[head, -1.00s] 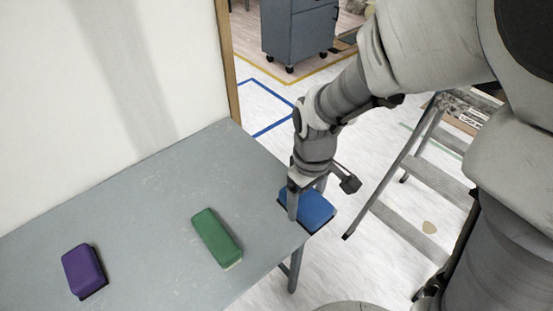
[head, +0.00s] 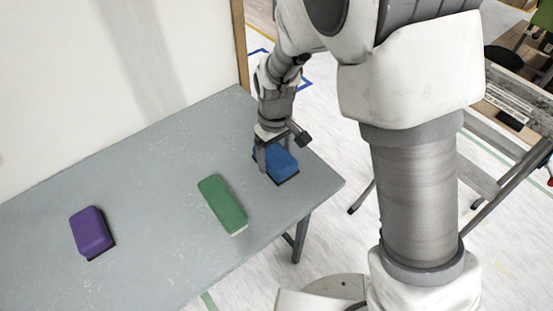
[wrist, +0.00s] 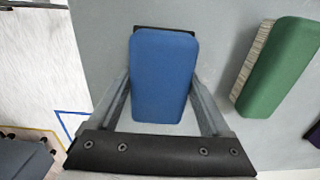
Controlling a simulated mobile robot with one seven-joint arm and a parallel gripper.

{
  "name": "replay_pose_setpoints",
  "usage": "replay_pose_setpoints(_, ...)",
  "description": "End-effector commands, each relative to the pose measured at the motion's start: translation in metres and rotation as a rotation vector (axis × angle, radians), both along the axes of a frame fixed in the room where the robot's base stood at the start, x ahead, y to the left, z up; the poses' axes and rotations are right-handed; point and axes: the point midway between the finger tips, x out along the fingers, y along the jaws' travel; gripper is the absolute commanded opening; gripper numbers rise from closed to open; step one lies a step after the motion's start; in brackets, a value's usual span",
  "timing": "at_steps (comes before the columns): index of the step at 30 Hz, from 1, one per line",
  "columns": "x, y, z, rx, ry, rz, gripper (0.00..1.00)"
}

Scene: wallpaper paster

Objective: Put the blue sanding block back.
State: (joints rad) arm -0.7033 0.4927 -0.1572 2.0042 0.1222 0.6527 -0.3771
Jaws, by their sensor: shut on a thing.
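The blue sanding block (head: 283,163) is at the right end of the grey table (head: 150,225). My gripper (head: 270,160) reaches down from above and is shut on it. In the wrist view, the blue block (wrist: 163,75) lies between the two fingers, with a dark edge showing at its far end. I cannot tell whether it rests on the tabletop or is just above it. A green block (head: 222,205) lies to its left on the table, and a purple block (head: 91,232) lies farther left.
A white wall (head: 70,80) runs along the table's back edge. A stepladder (head: 490,170) stands on the floor to the right, beyond my arm. The tabletop between the purple and green blocks is clear, as is the stretch between green and blue.

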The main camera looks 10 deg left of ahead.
Motion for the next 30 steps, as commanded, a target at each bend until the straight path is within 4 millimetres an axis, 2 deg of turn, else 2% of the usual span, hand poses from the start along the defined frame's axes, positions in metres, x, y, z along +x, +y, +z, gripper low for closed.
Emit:
replay_pose_setpoints(9, 0.0, 0.0, -0.035, -0.001, 0.001, -0.001, 0.24)
replay_pose_setpoints(21, 0.0, 0.0, -0.042, -0.001, 0.001, -0.001, 0.24)
replay_pose_setpoints(22, 0.0, 0.0, -0.041, -0.001, 0.001, -0.001, 0.84)
replay_pose_setpoints(25, 0.0, 0.0, -0.04, -0.001, 0.001, -0.001, 1.0)
replay_pose_setpoints(30, 0.0, 0.0, -0.04, -0.001, 0.001, -0.001, 1.0)
